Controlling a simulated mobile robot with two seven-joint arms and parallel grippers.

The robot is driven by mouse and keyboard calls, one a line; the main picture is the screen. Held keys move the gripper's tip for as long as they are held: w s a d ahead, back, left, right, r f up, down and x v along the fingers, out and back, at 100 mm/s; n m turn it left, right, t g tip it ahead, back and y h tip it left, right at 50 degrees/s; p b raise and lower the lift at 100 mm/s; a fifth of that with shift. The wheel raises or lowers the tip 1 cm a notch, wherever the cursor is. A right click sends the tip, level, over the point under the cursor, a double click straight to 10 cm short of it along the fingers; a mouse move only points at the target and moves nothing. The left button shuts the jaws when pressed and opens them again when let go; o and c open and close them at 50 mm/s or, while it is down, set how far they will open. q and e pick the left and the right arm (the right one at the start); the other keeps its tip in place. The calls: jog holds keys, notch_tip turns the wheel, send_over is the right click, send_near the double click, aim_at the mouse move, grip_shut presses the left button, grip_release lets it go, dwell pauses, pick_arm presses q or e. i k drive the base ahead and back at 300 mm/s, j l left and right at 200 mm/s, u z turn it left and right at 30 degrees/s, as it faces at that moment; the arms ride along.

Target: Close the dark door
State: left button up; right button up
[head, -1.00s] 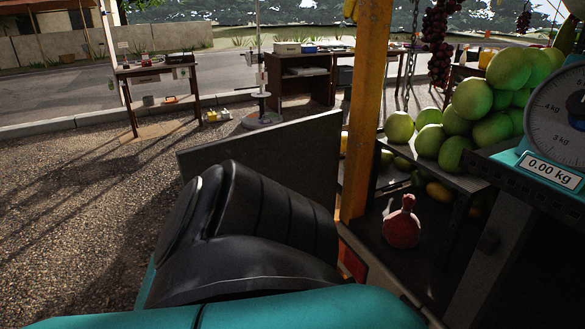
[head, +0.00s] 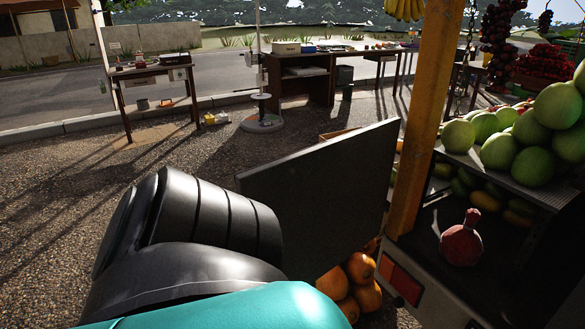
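The dark door (head: 335,180) is a flat dark grey panel in the middle of the head view. It stands upright and open, reaching out to the left from beside the orange post (head: 425,115) of the truck. A black and teal link of my own arm covers its lower left part. Neither of my grippers shows, so I cannot tell whether one touches the door.
Right of the post, a dark shelf holds a red round-bodied item (head: 461,240) under a rack of green fruit (head: 535,130). Orange pumpkin-like fruits (head: 360,283) lie below the door. Gravel ground is open at left; tables stand behind.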

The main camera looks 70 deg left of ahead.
aim_at(328, 199)
jog(key=k+j+u, duration=0.1)
jog(key=j, duration=0.3)
jog(key=k+j, duration=0.25)
jog(key=j, duration=0.15)
jog(key=k+j+u, duration=0.15)
jog(key=j, duration=0.25)
jog(key=k+j+u, duration=0.1)
jog(key=j, duration=0.3)
jog(key=i+j, duration=0.1)
jog(key=j, duration=0.35)
jog(key=i+j, duration=0.1)
jog(key=j, duration=0.3)
jog(key=i+j+z, duration=0.35)
jog(key=j+z, duration=0.15)
jog(key=j, duration=0.25)
jog(key=k+j+z, duration=0.25)
jog(key=z, duration=0.15)
jog(key=k+j+z, duration=0.1)
jog(key=j, duration=0.25)
jog(key=k+j, duration=0.1)
jog(key=j, duration=0.25)
jog(key=k+j+z, duration=0.15)
jog(key=j, duration=0.2)
jog(key=k+j+z, duration=0.1)
jog(key=j, duration=0.25)
jog(key=k+j, duration=0.15)
jog(key=j, duration=0.15)
jog(key=z, duration=0.05)
